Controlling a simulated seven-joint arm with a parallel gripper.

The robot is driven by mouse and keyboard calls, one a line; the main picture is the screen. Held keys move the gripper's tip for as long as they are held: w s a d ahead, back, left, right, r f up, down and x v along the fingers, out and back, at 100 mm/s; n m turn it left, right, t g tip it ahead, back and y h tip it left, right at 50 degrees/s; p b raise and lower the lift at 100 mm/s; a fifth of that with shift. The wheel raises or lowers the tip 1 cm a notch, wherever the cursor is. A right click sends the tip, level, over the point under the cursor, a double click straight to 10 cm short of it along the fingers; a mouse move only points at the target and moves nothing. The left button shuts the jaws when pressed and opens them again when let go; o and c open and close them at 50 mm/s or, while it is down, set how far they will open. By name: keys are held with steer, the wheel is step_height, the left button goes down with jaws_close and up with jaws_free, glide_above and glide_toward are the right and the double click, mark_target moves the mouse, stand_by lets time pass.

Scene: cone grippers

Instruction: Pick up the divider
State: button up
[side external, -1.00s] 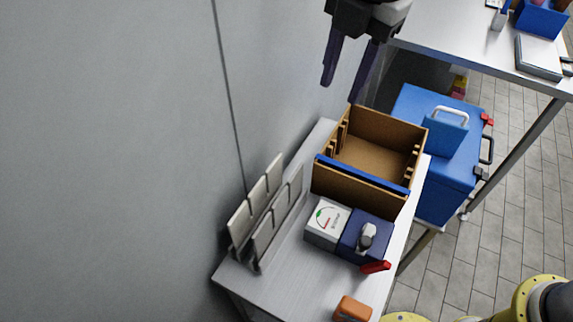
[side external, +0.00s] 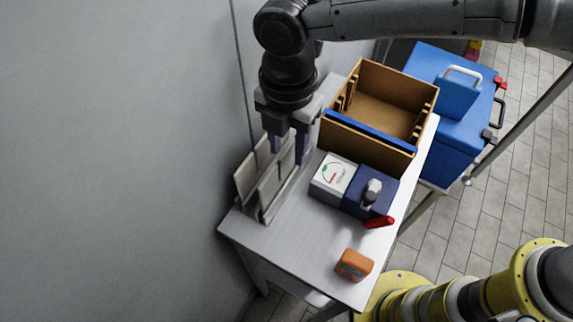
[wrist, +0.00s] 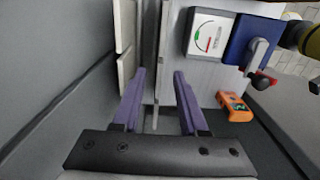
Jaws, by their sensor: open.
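Pale grey upright panels, which look like dividers, stand in two close rows at the table's left edge by the wall. The front panel (side external: 272,190) and the back panel (side external: 245,177) show in the side view. My gripper (side external: 289,150) is open, pointing down over the far end of these panels and partly hiding them. In the wrist view my gripper (wrist: 160,76) has its purple fingers spread, with a thin upright panel edge (wrist: 161,45) between them in the picture. Contact cannot be told. A blue strip (side external: 368,137) lies along the near side of the wooden box.
The slotted wooden box (side external: 365,157) stands right of my gripper. A white box with a dial (side external: 333,177) and a blue box with a grey lever (side external: 370,195) stand in front of it. An orange device (side external: 354,264) is near the table's front. The wall is close on the left.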

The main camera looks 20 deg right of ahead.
mark_target(287, 164)
steer(key=shift+a+f, duration=0.1)
steer(key=shift+f, duration=2.55)
jaws_close()
